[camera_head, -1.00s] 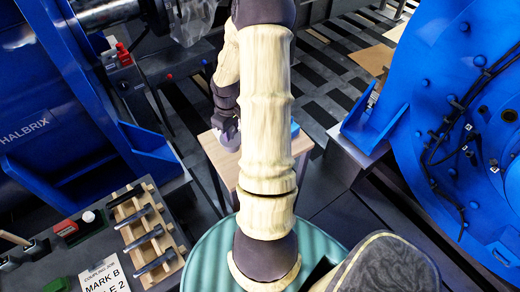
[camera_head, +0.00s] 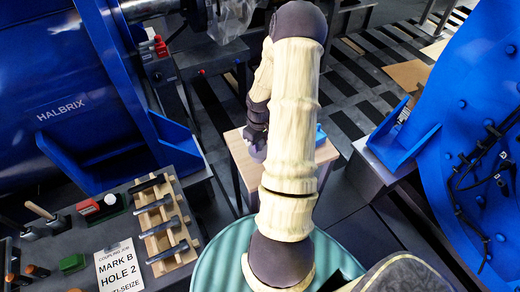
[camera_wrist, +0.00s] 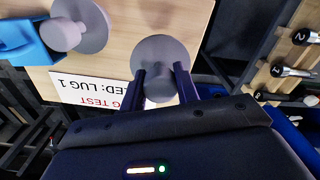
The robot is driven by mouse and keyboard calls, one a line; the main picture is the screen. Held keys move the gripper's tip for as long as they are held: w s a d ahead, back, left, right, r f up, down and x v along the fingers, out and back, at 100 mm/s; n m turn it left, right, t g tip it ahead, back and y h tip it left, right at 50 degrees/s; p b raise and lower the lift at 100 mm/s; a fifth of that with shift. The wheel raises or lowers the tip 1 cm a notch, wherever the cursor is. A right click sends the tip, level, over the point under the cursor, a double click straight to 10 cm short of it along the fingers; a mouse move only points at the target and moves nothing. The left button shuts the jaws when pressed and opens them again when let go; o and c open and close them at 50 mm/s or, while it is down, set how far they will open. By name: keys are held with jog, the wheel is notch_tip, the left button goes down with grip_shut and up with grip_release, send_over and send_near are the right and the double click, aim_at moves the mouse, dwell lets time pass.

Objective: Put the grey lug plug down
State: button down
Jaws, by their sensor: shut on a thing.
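My gripper (camera_wrist: 160,80) is shut on a grey lug plug (camera_wrist: 158,50), with a finger on each side of its stem. The plug's round disc lies past the fingertips, over the wooden top (camera_wrist: 122,67) near its edge. I cannot tell whether it touches the wood. A second grey plug (camera_wrist: 85,27) stands to the left, by a blue block (camera_wrist: 20,40). In the head view my gripper (camera_head: 257,150) is low over the small wooden-topped stand (camera_head: 243,168), and my arm hides part of it.
A white label reading "LUG 1" (camera_wrist: 95,90) lies on the wood beside the held plug. A wooden rack of dark-handled tools (camera_head: 160,225) stands left of the stand. Large blue machines flank both sides, with a blue bracket (camera_head: 400,140) at right.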

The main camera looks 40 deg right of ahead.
aim_at(260, 150)
jog(key=shift+f, duration=1.9)
jog(key=c, duration=1)
grip_release()
jog(key=shift+c, duration=0.2)
jog(key=shift+r, duration=0.1)
notch_tip(260, 150, up, 12)
